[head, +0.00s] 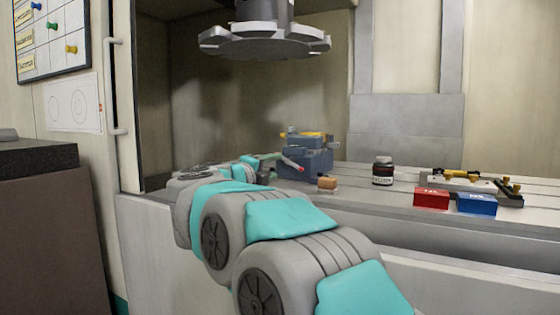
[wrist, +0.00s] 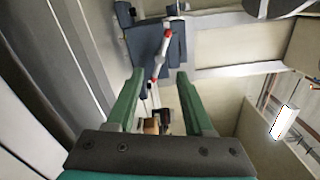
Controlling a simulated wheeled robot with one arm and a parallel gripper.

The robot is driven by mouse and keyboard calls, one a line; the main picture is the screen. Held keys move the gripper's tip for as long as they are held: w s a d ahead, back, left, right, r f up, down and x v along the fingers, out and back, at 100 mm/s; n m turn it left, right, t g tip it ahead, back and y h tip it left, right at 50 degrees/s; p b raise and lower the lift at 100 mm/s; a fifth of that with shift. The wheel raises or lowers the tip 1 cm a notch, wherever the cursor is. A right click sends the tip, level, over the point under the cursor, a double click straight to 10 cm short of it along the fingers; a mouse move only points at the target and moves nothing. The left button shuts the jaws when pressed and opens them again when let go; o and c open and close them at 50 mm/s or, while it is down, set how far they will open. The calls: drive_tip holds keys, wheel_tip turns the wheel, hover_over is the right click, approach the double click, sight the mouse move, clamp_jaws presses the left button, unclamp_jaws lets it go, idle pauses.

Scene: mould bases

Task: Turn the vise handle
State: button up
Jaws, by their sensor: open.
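The blue vise (head: 305,163) stands on the machine table in the head view; it also shows at the top of the wrist view (wrist: 146,42). I cannot tell how deep the handle sits, and I see no contact. My arm partly hides the gripper in the head view.
A small orange-brown block (head: 327,183), a dark jar (head: 382,171), a red box (head: 431,198) and a blue box (head: 477,203) stand right of the vise. A fixture with yellow parts (head: 462,180) lies behind the boxes. A grey tool head (head: 264,40) hangs above.

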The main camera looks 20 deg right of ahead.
sight(286, 162)
drive_tip(key=x, duration=0.7)
drive_tip(key=shift+w+d+p, duration=0.1)
drive_tip(key=shift+d+p, duration=0.05)
drive_tip(key=shift+p, duration=0.15)
drive_tip(key=shift+c, duration=0.4)
clamp_jaws()
